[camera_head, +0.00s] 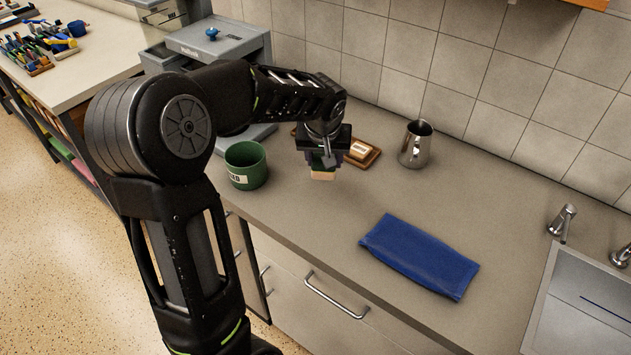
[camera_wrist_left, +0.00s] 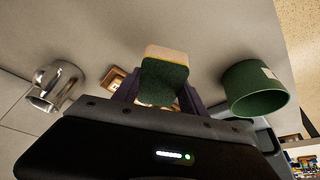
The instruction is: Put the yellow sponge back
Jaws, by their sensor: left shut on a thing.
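The yellow sponge (camera_head: 323,175) is in the jaws of my left gripper (camera_head: 325,160). In the left wrist view the sponge (camera_wrist_left: 166,73) shows a pale yellow edge and a dark green scouring face between the two fingers. My left gripper is shut on it above the counter, between the green mug and the wooden tray; the exact height is hard to tell. The wooden tray (camera_head: 374,158), with a white bar on it, lies just behind and right of the gripper, partly hidden by it. My right gripper is not in view.
A green mug (camera_head: 246,166) stands left of the gripper, and a steel jug (camera_head: 415,145) stands to the right. A folded blue cloth (camera_head: 420,256) lies toward the front. A sink (camera_head: 580,310) with taps is at the right. The counter between (camera_head: 330,222) is clear.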

